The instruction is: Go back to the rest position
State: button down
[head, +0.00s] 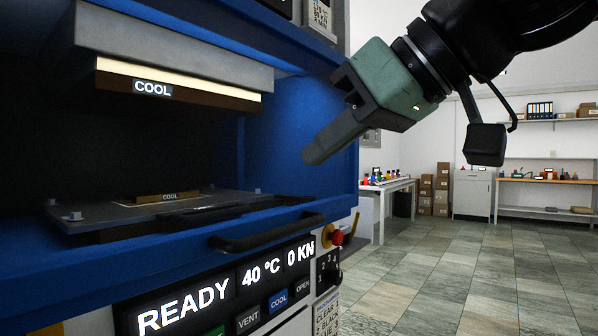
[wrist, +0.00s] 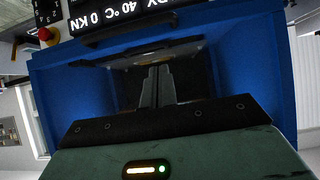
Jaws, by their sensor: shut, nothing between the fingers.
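My gripper (head: 308,157) is in the upper middle of the head view, in front of the right side of the press opening. Its fingers are shut and nothing shows between them. In the wrist view the shut fingers (wrist: 157,80) point into the blue press (wrist: 255,75), which appears upside down. In the head view the press (head: 320,185) fills the left side. Its upper platen (head: 200,88) is raised above the lower platen (head: 95,222), and both carry COOL labels. The display (head: 225,295) reads READY, 40 °C and 0 KN.
A black handle bar (head: 265,232) crosses the press front, and a red button (head: 337,237) sits at its right corner. Open tiled floor (head: 460,280) lies to the right. A white table (head: 385,190), stacked boxes (head: 434,190) and a workbench (head: 545,182) stand farther back.

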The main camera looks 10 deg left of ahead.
jog(key=s+d+f+m+g+h, duration=0.15)
jog(key=d+f, duration=0.25)
jog(key=f, duration=0.6)
jog(key=s+d+f+m+g+h, duration=0.1)
jog(key=s+d+f+m+h, duration=0.2)
jog(key=f, duration=0.8)
jog(key=s+d+f+m+g+h, duration=0.1)
jog(key=s+d+f+h, duration=0.2)
jog(key=d+f, duration=0.35)
jog(key=s+d+f+g+h, duration=0.1)
jog(key=s+d+f+h, duration=0.1)
jog(key=s+d+f, duration=0.35)
notch_tip(320, 180, up, 9)
jog(key=w+d+p, duration=0.1)
jog(key=p, duration=1.1)
jog(key=shift+d, duration=0.25)
jog(key=shift+r, duration=0.1)
